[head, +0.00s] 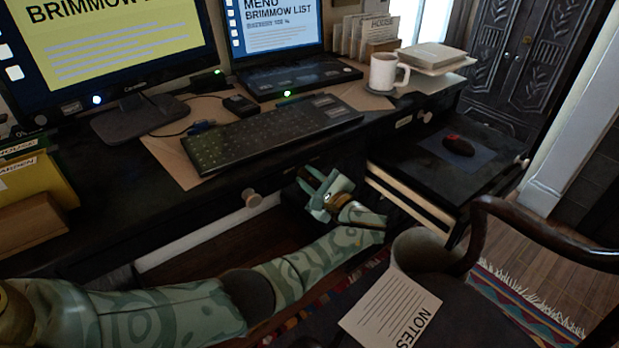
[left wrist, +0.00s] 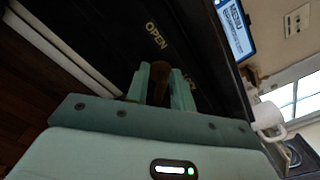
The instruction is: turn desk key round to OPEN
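The desk key (left wrist: 160,74) is a brownish, brass-coloured piece at the dark desk front, seen between my left fingertips in the left wrist view. The word OPEN (left wrist: 156,35) is printed in gold on the panel above it. A second gold label (left wrist: 190,80) is mostly hidden behind a finger. My left gripper (left wrist: 161,88) has a finger on each side of the key, which fills the gap, so it looks shut on it. In the head view my left gripper (head: 325,180) is at the desk front, hiding the key. My right gripper is not in view.
A drawer with a mouse (head: 458,145) stands pulled out to the right of my gripper. A chair (head: 500,235) with a notes sheet (head: 390,309) is in front of the desk. A keyboard (head: 270,133) and mug (head: 384,72) stand on top. A round knob (head: 252,197) juts out left.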

